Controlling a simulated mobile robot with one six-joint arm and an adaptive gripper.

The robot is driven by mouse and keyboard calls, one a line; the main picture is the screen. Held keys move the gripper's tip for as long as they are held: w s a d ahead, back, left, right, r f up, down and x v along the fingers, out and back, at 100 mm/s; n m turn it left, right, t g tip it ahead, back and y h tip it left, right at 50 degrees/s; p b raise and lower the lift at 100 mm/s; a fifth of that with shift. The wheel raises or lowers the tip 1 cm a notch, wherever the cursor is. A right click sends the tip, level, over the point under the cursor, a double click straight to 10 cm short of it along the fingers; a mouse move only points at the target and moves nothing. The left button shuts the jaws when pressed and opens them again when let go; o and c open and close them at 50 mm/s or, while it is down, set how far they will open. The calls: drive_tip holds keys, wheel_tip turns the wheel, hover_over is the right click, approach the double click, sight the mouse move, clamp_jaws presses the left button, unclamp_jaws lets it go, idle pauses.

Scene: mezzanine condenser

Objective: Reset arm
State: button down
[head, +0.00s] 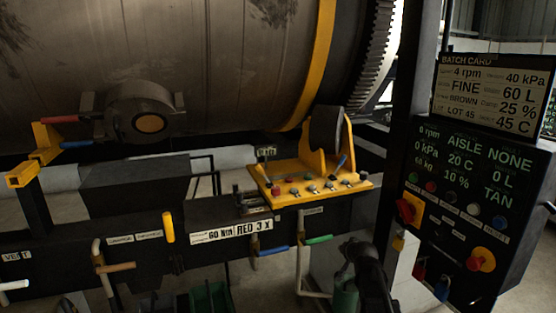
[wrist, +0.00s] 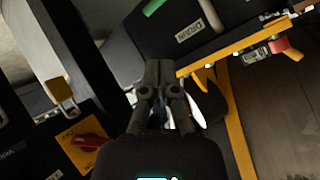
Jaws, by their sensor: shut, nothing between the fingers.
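My gripper (wrist: 158,70) points away from the camera in the wrist view. Its two dark fingers are together with nothing held between them. In the head view, my dark gripper and wrist (head: 362,258) show low right of centre, in front of the machine's lower frame and left of the control cabinet. No object shows in contact with the fingers, though depth is hard to judge in the dim light.
A large drum (head: 210,60) fills the upper left. A yellow button panel (head: 305,187) stands below it. A control cabinet (head: 460,215) with switches is at right, under a batch card (head: 492,95). Coloured valve handles (head: 319,239) stick out from the dark beam.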

drive_tip(key=s+a+f+n+g+b, duration=0.1)
drive_tip(key=s+f+g, duration=0.2)
drive_tip(key=s, duration=0.6)
drive_tip(key=s+a+f+n+g+h+b, duration=0.1)
drive_tip(key=s+f+g, duration=0.3)
drive_tip(key=s, duration=0.5)
drive_tip(key=s+a+f+n+g+b, duration=0.2)
drive_tip(key=s+f, duration=0.4)
drive_tip(key=s, duration=0.4)
drive_tip(key=shift+a+f+n+g+b, duration=0.25)
drive_tip(key=shift+a+n+g, duration=0.25)
drive_tip(key=shift+a+g, duration=0.45)
drive_tip(key=shift+s+d, duration=0.1)
drive_tip(key=shift+d, duration=0.1)
